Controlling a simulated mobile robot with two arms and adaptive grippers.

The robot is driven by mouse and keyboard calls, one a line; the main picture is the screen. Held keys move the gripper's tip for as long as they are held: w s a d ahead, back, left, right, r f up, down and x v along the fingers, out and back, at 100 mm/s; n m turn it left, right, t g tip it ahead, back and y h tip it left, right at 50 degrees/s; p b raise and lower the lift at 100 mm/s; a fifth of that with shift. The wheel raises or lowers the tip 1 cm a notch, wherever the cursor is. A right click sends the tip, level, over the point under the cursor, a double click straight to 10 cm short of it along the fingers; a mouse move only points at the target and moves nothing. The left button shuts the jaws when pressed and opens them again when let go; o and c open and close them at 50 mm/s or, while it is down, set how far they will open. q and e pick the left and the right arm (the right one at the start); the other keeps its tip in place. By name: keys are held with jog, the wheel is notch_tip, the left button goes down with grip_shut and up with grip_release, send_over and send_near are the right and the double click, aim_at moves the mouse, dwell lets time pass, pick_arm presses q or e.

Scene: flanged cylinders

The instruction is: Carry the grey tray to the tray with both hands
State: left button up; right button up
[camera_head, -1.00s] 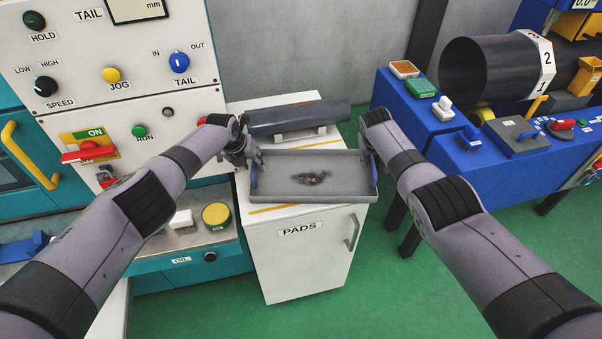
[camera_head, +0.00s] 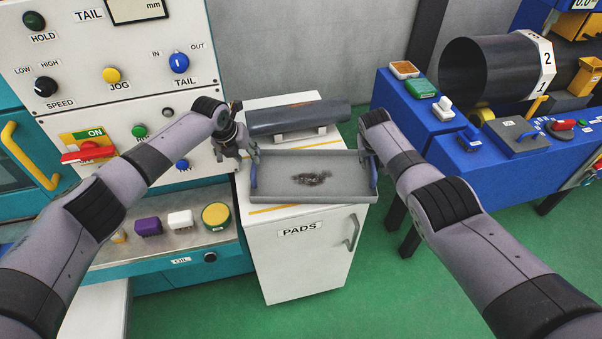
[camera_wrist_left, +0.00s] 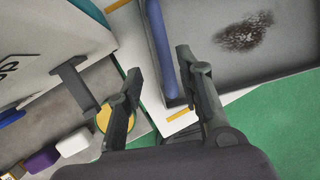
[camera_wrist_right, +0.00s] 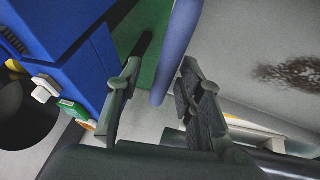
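The grey tray (camera_head: 340,188) sits level on the white PADS cabinet, with a patch of dark shavings inside and a blue handle at each end. My left gripper (camera_head: 250,153) is open above the left handle (camera_head: 254,172). In the left wrist view, that handle (camera_wrist_left: 161,45) lies beyond and between the spread fingers (camera_wrist_left: 157,62), apparently without contact. My right gripper (camera_head: 368,158) is at the right handle (camera_head: 373,175). In the right wrist view, its fingers (camera_wrist_right: 160,66) are open, with the handle (camera_wrist_right: 176,48) between them; contact cannot be told. No second tray is identifiable.
A dark cylinder (camera_head: 298,117) lies on a support behind the tray on the cabinet (camera_head: 300,262). The control panel (camera_head: 120,100) stands close on the left. A blue bench (camera_head: 465,165) with small blocks and a large cylinder (camera_head: 490,70) is at right. Green floor is clear in front.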

jog(key=shift+r, duration=0.1)
pick_arm(q)
jog(key=shift+v, duration=2.85)
pick_arm(e)
jog(key=v, duration=1.2)
pick_arm(q)
jog(key=shift+a, duration=0.1)
pick_arm(e)
jog(key=shift+a, duration=0.1)
